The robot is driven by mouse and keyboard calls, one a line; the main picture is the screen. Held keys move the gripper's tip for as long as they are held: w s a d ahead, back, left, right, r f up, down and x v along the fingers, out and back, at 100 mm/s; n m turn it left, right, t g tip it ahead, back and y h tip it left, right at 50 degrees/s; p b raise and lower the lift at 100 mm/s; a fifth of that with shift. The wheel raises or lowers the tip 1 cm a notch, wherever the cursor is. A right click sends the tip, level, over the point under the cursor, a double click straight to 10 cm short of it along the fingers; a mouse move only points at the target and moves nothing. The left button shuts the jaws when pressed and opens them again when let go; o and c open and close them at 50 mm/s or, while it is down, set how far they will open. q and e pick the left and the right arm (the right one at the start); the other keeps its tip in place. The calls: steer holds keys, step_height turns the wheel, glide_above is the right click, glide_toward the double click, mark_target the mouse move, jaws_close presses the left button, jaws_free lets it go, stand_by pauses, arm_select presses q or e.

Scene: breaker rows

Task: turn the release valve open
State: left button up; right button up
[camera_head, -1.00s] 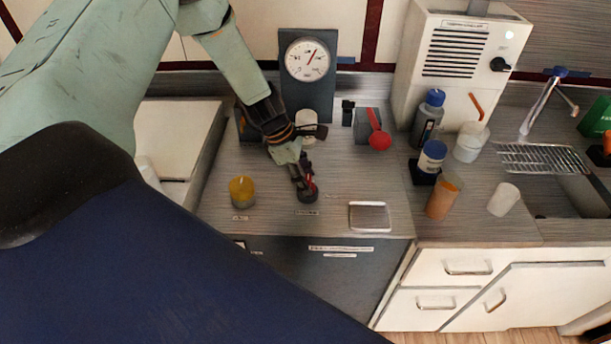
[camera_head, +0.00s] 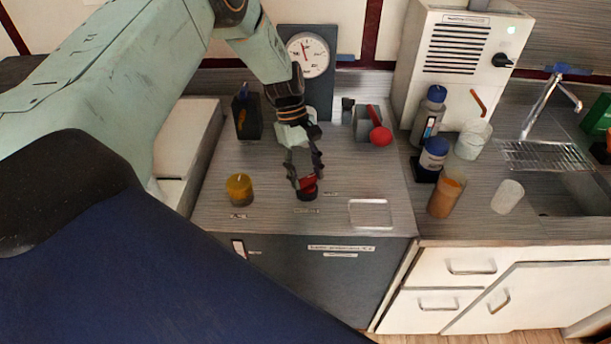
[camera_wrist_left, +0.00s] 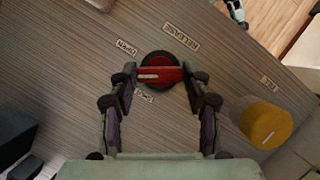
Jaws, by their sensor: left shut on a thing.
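The release valve (camera_head: 307,194) is a dark round base with a red bar handle on the counter top near its front edge. In the left wrist view the red handle (camera_wrist_left: 160,75) lies almost straight across the picture. Small labels stand around it, one reading RELEASE (camera_wrist_left: 182,37). My left gripper (camera_head: 306,182) comes down from above, and its fingers close on the two ends of the red bar; the gripper also shows in the wrist view (camera_wrist_left: 160,78). A dial gauge (camera_head: 308,56) stands behind, its needle pointing up and slightly left.
A yellow round knob (camera_head: 239,189) sits left of the valve. A pale square plate (camera_head: 370,213) lies to its right. A red-knobbed lever (camera_head: 380,136) on a grey box and a black holder (camera_head: 246,117) stand behind. Bottles and cups (camera_head: 446,193) are further right.

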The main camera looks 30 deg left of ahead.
arm_select(q)
steer(key=m+g+b, duration=0.1)
steer(key=m, duration=0.2)
steer(key=shift+f+m+y, duration=0.1)
steer(key=shift+m+y, duration=0.2)
steer(key=shift+y, duration=0.1)
steer(key=shift+w+d+m+g+y+b, duration=0.1)
steer(key=shift+m+g+y+b, duration=0.35)
steer(key=shift+m, duration=1.15)
steer(key=o, duration=1.2)
steer(key=shift+c, duration=0.2)
steer(key=v, duration=1.2)
steer(key=shift+w, duration=0.15)
